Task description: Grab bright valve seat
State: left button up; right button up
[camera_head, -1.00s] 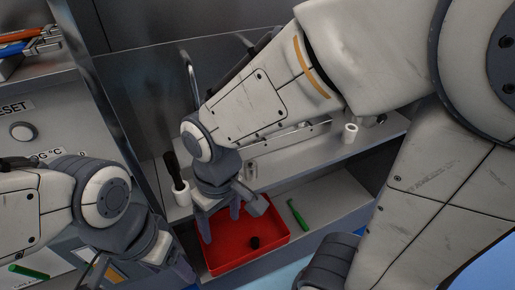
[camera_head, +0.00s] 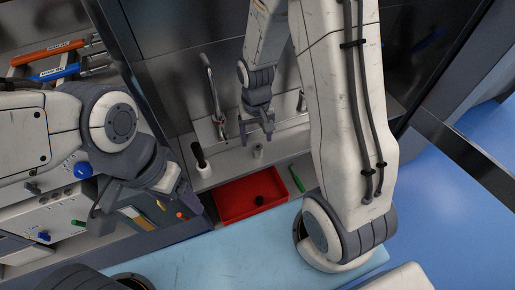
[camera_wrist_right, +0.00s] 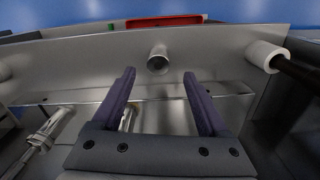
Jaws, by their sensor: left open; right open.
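A small bright metal cylinder (camera_head: 257,151), which looks like the bright valve seat, stands on the grey shelf. It also shows in the right wrist view (camera_wrist_right: 157,62), ahead of the fingertips and between their lines. My right gripper (camera_head: 257,139) is open and empty, just behind and above the cylinder, with a gap between them. Its two fingers frame bare shelf and wall in the right wrist view (camera_wrist_right: 159,82). My left gripper (camera_head: 183,217) is open and empty at the left, in front of the panel and apart from the cylinder.
A red tray (camera_head: 228,214) below the shelf holds a small dark piece (camera_head: 260,200). A green stick (camera_head: 297,178) lies right of the tray. A white holder with a dark handle (camera_head: 201,166) stands left of the cylinder. A tall metal tap (camera_head: 213,95) rises behind.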

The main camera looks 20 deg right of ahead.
aim_at(258, 146)
jog(key=shift+d+f+p, duration=0.15)
jog(key=shift+f+p, duration=0.35)
jog(key=shift+f, duration=2.35)
grip_shut()
